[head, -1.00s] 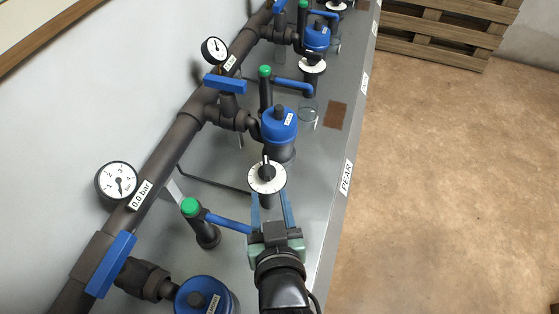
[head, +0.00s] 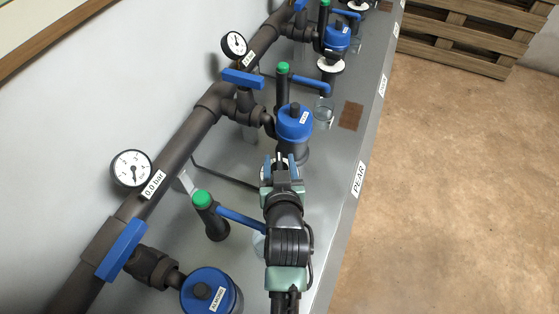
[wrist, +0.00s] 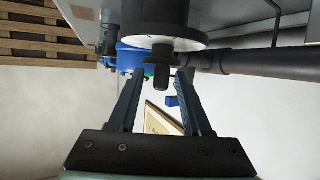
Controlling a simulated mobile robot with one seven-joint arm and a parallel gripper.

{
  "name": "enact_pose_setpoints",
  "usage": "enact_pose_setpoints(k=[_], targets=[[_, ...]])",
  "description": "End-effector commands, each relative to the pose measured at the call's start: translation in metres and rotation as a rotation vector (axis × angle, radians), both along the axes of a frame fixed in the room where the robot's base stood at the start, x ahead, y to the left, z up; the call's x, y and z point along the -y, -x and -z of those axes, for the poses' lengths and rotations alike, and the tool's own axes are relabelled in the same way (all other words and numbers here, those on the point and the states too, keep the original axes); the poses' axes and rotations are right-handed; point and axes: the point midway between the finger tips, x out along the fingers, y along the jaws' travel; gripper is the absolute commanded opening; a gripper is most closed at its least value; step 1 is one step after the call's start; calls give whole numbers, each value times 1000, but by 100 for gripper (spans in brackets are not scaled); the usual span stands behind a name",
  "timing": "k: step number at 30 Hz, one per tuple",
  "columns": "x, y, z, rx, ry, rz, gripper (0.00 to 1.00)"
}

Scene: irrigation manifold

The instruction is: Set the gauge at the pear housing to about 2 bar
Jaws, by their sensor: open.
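The PEAR label (head: 358,180) is on the bench edge beside a blue-topped housing (head: 294,122), whose own label is too small to read. A white dial (head: 266,172) in front of this housing is mostly hidden by my gripper (head: 280,160). In the wrist view, the white dial (wrist: 185,42) has a dark knob (wrist: 160,76) between my gripper's open fingertips (wrist: 160,70), with gaps visible on both sides. The near round gauge (head: 131,168) has its needle pointing down, above a "0.0 bar" label (head: 155,184). A farther gauge (head: 235,44) is too small to read.
A dark pipe (head: 185,140) runs along the wall with blue lever handles (head: 122,248). A green-capped post (head: 204,201) with a blue arm stands left of my gripper. A glass (head: 324,113) and brown mat (head: 351,116) lie beyond. Pallets (head: 465,30) stand back right; the floor is clear.

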Motion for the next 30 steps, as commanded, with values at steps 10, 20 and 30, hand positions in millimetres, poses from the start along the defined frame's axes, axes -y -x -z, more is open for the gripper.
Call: enact_pose_setpoints(k=[10,20,30], targets=[[0,-2,1,1,0,0,43],[0,-2,1,1,0,0,0],[1,-2,3,-4,-2,-25,0]])
